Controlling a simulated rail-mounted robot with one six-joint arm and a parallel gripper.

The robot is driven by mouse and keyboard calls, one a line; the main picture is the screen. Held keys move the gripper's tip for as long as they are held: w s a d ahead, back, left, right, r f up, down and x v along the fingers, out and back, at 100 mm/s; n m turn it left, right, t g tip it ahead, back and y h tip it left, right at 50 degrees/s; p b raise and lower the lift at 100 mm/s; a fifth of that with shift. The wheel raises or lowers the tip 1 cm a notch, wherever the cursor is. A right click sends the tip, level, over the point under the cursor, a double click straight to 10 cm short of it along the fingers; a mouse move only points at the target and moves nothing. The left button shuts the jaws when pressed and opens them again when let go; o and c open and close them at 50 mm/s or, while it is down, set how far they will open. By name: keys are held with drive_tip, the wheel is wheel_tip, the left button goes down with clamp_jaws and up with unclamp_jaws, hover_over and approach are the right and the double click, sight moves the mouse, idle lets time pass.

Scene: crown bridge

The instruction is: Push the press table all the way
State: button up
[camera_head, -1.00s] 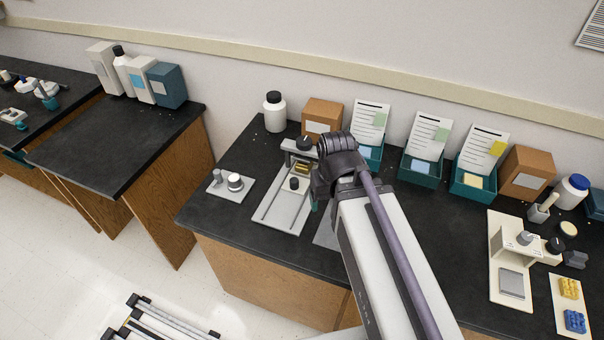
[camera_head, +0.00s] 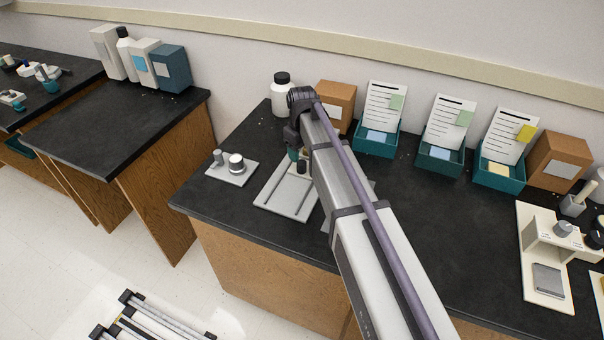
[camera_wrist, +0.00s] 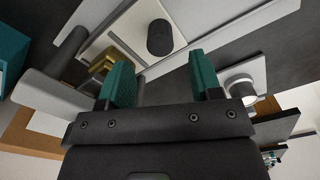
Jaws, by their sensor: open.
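The press (camera_head: 284,198) stands on the dark bench as a grey base with rails, and my arm hides much of it in the head view. In the wrist view, its pale sliding table (camera_wrist: 125,32) carries a black knob (camera_wrist: 160,38) and a brass piece (camera_wrist: 103,64). The press's grey frame (camera_wrist: 48,82) is at the left there. My gripper (camera_wrist: 163,80) has two green fingers spread apart with nothing between them. The knob appears just beyond the fingertips; I cannot tell whether they touch. In the head view, the gripper (camera_head: 294,154) is partly hidden at the press.
A small plate with two knobs (camera_head: 232,170) sits left of the press. A white bottle (camera_head: 281,96) and a brown box (camera_head: 337,98) stand behind. Teal trays with cards (camera_head: 376,138) line the back.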

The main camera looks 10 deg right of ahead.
sight(302, 163)
wheel_tip(302, 163, down, 7)
drive_tip(key=b, duration=0.4)
drive_tip(key=shift+r+b, duration=0.15)
drive_tip(key=shift+b, duration=0.2)
drive_tip(key=shift+r, duration=0.1)
drive_tip(key=shift+c, duration=0.2)
drive_tip(key=c, duration=0.9)
drive_tip(key=s+a, duration=0.2)
drive_tip(key=s, duration=0.1)
drive_tip(key=s+a, duration=0.2)
drive_tip(key=s, duration=0.1)
drive_tip(key=s+a, duration=0.1)
drive_tip(key=s, duration=0.2)
drive_tip(key=shift+s+a, duration=0.15)
drive_tip(key=shift+a, duration=0.25)
drive_tip(key=o, duration=0.9)
